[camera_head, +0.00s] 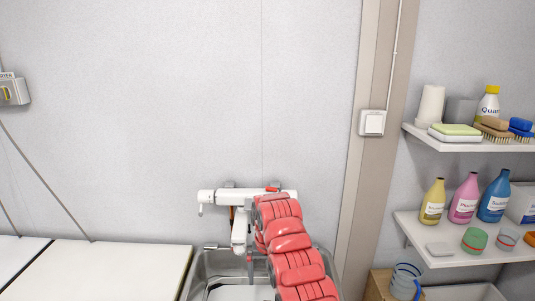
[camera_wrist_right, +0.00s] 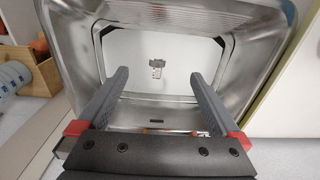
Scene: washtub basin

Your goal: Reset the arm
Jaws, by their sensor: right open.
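My right arm, with red padded covers, reaches from the bottom of the head view over the metal washtub basin (camera_head: 202,262). Its gripper is mostly hidden there by the arm and shows clearly in the right wrist view. The right gripper (camera_wrist_right: 160,74) is open, with two grey fingers spread apart and nothing between them. It points down into the metal basin (camera_wrist_right: 265,70). A pale flat surface (camera_wrist_right: 130,52) with a small grey detail lies inside the basin; I cannot tell what it is. My left gripper is not in view.
A white wall faucet (camera_head: 217,196) is just beside the right arm, above the basin. A pale worktop (camera_head: 120,267) lies left. Shelves (camera_head: 440,258) at right hold bottles, cups and brushes. A bucket (camera_head: 405,277) stands low at right.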

